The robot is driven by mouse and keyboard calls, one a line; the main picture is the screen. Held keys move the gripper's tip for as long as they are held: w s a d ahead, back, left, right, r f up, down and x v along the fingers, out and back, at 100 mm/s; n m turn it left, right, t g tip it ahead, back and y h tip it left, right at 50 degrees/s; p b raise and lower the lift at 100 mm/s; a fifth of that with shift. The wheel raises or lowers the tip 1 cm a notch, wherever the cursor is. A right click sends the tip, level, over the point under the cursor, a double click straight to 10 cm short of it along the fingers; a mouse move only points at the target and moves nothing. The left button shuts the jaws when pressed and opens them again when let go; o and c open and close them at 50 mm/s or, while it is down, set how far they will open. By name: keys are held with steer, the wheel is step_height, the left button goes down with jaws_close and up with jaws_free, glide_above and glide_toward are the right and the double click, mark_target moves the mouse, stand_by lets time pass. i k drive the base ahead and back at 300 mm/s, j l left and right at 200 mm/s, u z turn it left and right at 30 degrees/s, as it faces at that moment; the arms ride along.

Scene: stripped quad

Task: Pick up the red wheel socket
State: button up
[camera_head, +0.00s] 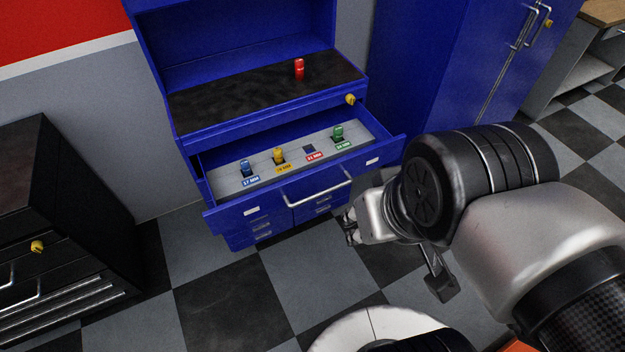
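The red wheel socket (299,69) stands upright on the dark top (235,92) of the blue cabinet, right of its middle. Below it, an open drawer (222,186) holds a grey tray with blue (247,168), yellow (279,156) and green (338,134) sockets in slots. The slot by the red label (314,156) is empty. My gripper (350,228) hangs in front of the drawer's right part, low and well away from the red socket. It is partly hidden by my arm, and its fingers are too small to tell open or shut.
The open drawer with its silver handle (318,190) juts out between my arm and the cabinet. A tall blue locker (440,60) stands at the right. A black cabinet (60,215) stands at the left. The checkered floor between is clear.

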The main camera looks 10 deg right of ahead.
mark_target(299, 64)
steer(key=i+l+u, duration=0.1)
steer(key=i+l, duration=0.15)
steer(key=i+l+u, duration=0.1)
steer(key=l, duration=0.3)
steer(key=i+l+u, duration=0.1)
steer(key=i+l, duration=0.25)
steer(key=i+l+u, duration=0.2)
steer(key=i+l, duration=0.6)
